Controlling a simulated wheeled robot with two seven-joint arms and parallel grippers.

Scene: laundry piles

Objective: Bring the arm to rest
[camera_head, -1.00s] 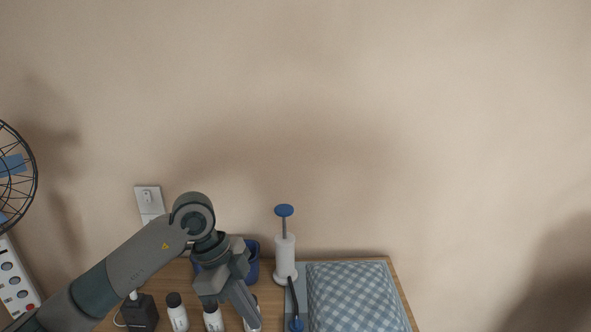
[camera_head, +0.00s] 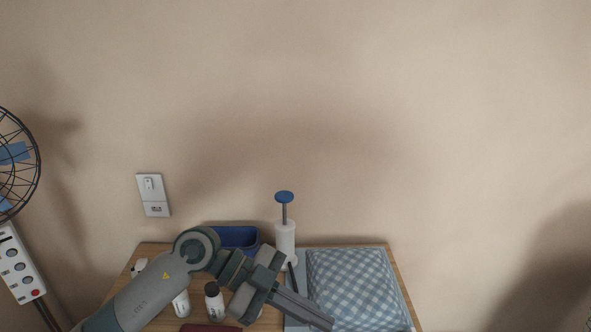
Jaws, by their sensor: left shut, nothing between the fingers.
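My left arm comes in from the lower left over the wooden table (camera_head: 402,290). My left gripper (camera_head: 328,321) is shut and empty, and its fingers point to the lower right. In the picture its tips overlap the lower left edge of the blue-and-white checkered cushion-like item (camera_head: 355,285). I cannot tell how high it is above the table. My right gripper is not in view.
A white cylinder with a blue knob (camera_head: 285,240) stands behind the gripper, with a blue bin (camera_head: 238,238) to its left. Dark-capped white bottles (camera_head: 214,303) stand beside my arm. A fan (camera_head: 15,165) and socket strip (camera_head: 20,265) are at left.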

